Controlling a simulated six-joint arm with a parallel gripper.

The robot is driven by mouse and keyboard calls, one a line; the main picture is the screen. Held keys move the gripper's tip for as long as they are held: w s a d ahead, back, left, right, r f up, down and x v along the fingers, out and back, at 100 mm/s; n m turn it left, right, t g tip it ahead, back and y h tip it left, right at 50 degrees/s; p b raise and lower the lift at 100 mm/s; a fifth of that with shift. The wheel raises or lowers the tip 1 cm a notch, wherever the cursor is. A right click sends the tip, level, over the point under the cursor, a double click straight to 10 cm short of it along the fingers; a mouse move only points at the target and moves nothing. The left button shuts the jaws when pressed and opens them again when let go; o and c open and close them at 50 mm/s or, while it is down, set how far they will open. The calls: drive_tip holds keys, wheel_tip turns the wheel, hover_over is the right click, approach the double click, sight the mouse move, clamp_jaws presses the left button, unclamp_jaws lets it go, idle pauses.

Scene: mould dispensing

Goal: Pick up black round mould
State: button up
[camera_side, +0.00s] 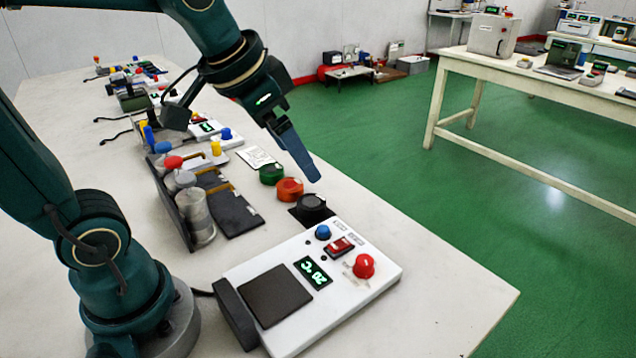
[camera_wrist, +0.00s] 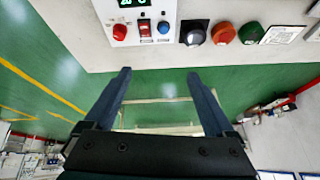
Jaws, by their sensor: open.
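The black round mould (camera_side: 311,206) sits on the table behind the white heating device, at the end of a row with an orange mould (camera_side: 289,189) and a green mould (camera_side: 271,173). In the wrist view the black mould (camera_wrist: 195,35) is at the top, left of the orange mould (camera_wrist: 223,33) and the green mould (camera_wrist: 251,33). My gripper (camera_side: 316,178) is in the air above the row in the side view. In the wrist view its two fingers (camera_wrist: 159,74) are spread apart with nothing between them, and the mould lies beyond their tips.
The white device (camera_side: 372,283) with a red knob, blue knob and display stands right in front of the black mould. A rack with jars (camera_side: 201,217) stands to the left. A paper card (camera_side: 255,158) lies behind the green mould. The table's right edge is close to the moulds.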

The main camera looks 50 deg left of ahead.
drive_tip(key=w+a+f+g, duration=0.2)
drive_tip(key=w+a+f, duration=0.3)
drive_tip(key=w, duration=0.3)
drive_tip(key=n+g, duration=0.2)
hover_over(311, 198)
drive_tip(key=s+d, duration=0.2)
drive_tip(key=f, duration=0.8)
drive_tip(key=shift+w+a+f, duration=0.1)
drive_tip(key=shift+w+f, duration=0.1)
drive_tip(key=shift+a+f, duration=0.15)
drive_tip(key=shift+f, duration=0.6)
drive_tip(key=shift+w+f, duration=0.2)
drive_tip(key=shift+f, duration=1.75)
drive_tip(key=c, duration=1.3)
drive_tip(key=shift+r, duration=0.1)
